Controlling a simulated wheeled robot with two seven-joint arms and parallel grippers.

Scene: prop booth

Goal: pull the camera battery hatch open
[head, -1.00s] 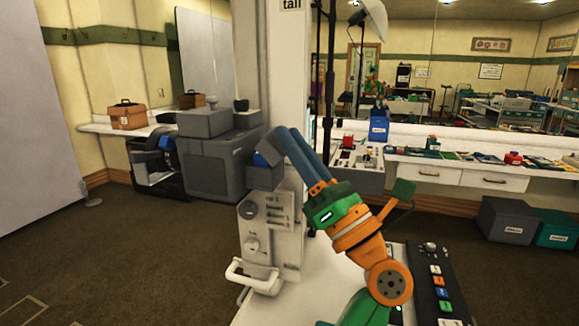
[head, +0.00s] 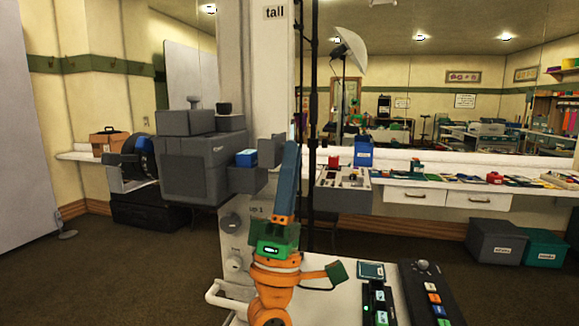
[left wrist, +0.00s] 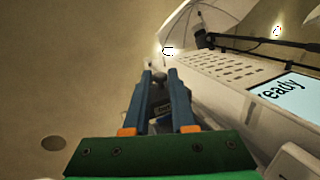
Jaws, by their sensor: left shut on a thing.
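The large grey camera (head: 203,165) is mounted on the pale booth column. On its right side a blue battery (head: 246,158) shows in an open grey bay (head: 247,181). A grey hatch flap (head: 270,152) stands out to the right of the battery, by the blue fingers of my left gripper (head: 291,150). My left gripper is shut on the hatch; its fingertips partly hide the hold. In the left wrist view a dark grey part (left wrist: 160,103) shows between the two blue fingers. My right gripper is not in view.
A control panel (head: 430,290) with coloured buttons lies on the white counter below. A grey tray box (head: 342,198) and a black stand pole (head: 313,100) are close to the right of the gripper. A pale unit with a lit screen (left wrist: 287,93) shows in the wrist view.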

